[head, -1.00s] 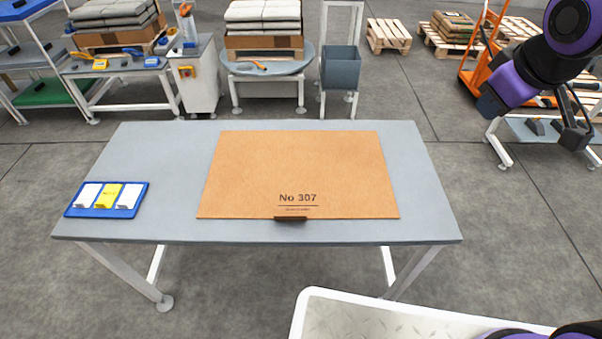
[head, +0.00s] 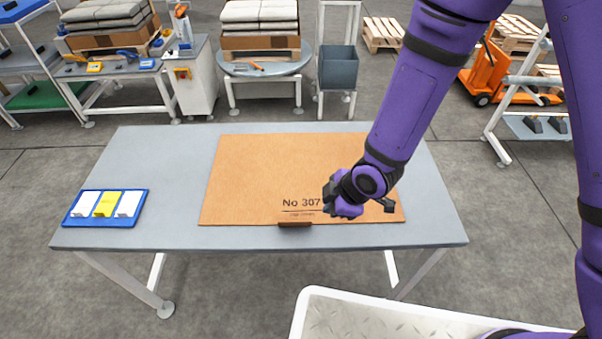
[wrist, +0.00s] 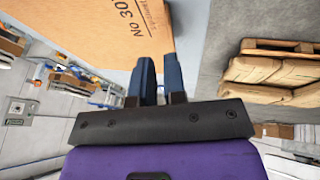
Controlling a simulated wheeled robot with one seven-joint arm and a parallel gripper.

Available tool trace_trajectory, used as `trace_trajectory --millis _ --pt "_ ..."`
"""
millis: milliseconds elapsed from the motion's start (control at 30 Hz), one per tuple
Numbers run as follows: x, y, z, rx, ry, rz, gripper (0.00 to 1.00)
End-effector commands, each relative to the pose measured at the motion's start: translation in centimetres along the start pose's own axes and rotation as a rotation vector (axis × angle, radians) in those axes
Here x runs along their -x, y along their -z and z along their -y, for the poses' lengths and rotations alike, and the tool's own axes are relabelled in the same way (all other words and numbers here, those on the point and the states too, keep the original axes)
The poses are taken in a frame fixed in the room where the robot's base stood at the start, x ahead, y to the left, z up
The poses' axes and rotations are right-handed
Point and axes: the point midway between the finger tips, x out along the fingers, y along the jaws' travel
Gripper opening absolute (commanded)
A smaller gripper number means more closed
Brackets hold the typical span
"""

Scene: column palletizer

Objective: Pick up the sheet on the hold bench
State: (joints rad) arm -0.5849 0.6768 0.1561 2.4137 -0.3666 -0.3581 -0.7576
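The sheet (head: 260,175) is a flat brown board marked "No 307". It lies on the grey hold bench (head: 150,165), with a small dark brown tab (head: 295,224) at its front edge. In the wrist view the printed sheet (wrist: 95,30) is at the upper left, beyond the fingertips. My gripper (wrist: 160,58) shows two dark blue fingers with a narrow gap and nothing between them. In the head view my wrist hangs over the front right part of the sheet and hides some of it. I cannot tell its exact height above the sheet.
A blue tray (head: 70,220) with white and yellow cards sits on the bench's left side. A white-rimmed deck (head: 420,309) is in front. Behind stand a round table (head: 265,69) with stacked sacks, a grey bin (head: 338,68) and an orange pallet jack (head: 487,78).

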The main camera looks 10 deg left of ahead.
Motion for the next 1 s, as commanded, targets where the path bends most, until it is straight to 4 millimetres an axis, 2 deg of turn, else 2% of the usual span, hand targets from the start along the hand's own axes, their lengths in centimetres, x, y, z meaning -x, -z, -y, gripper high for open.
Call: trace_trajectory --millis 200,500,767,1000 --pt "-2.2 0.5 1.2 0.036 0.02 -0.021 0.12" --pt "-6.0 0.5 1.3 0.036 0.019 -0.02 0.12" --pt "-7.5 0.7 1.2 0.034 0.018 -0.021 0.12" --pt "-10.6 1.2 1.3 0.034 0.018 -0.02 0.12"
